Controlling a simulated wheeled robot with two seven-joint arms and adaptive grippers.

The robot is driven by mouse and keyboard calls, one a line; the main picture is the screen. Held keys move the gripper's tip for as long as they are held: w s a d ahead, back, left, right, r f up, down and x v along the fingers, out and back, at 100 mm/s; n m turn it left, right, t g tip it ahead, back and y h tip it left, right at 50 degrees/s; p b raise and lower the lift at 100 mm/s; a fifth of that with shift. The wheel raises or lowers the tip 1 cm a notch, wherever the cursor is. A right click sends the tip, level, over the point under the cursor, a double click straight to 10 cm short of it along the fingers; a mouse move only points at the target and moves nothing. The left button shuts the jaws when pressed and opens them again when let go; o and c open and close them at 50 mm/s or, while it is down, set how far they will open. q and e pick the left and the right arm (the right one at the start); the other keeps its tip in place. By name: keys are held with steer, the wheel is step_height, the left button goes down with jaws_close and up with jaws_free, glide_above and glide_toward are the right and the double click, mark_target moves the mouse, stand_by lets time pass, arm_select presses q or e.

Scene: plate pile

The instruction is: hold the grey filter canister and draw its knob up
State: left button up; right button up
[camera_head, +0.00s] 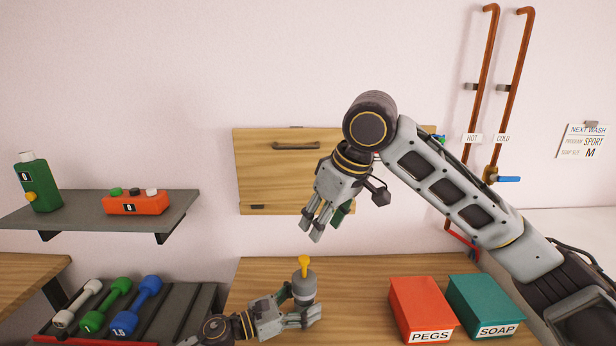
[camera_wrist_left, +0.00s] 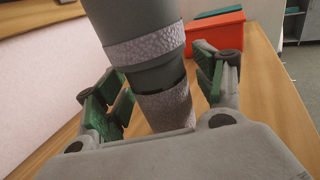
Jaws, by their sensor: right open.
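The grey filter canister (camera_head: 304,290) stands upright on the wooden worktop, with its yellow knob (camera_head: 303,264) on top. In the left wrist view the canister (camera_wrist_left: 150,55) shows as a dark grey body with rough, lighter bands; its knob is out of frame there. My left gripper (camera_head: 300,306) is low at the canister, with fingers on both sides of it. In the wrist view its green pads (camera_wrist_left: 160,98) lie close beside the body, and whether they press on it is unclear. My right gripper (camera_head: 316,224) is open and empty, pointing down above the knob, clearly apart from it.
A red PEGS box (camera_head: 424,306) and a teal SOAP box (camera_head: 487,303) stand right of the canister. A dumbbell rack (camera_head: 196,306) is at left, under a shelf (camera_head: 98,212). A wooden wall cabinet (camera_head: 262,172) is behind my right gripper. Copper pipes (camera_head: 481,75) run at right.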

arm_select(q)
steer(key=shift+a, duration=0.15)
steer(key=shift+v, duration=5.85)
steer(key=shift+s+f, duration=0.1)
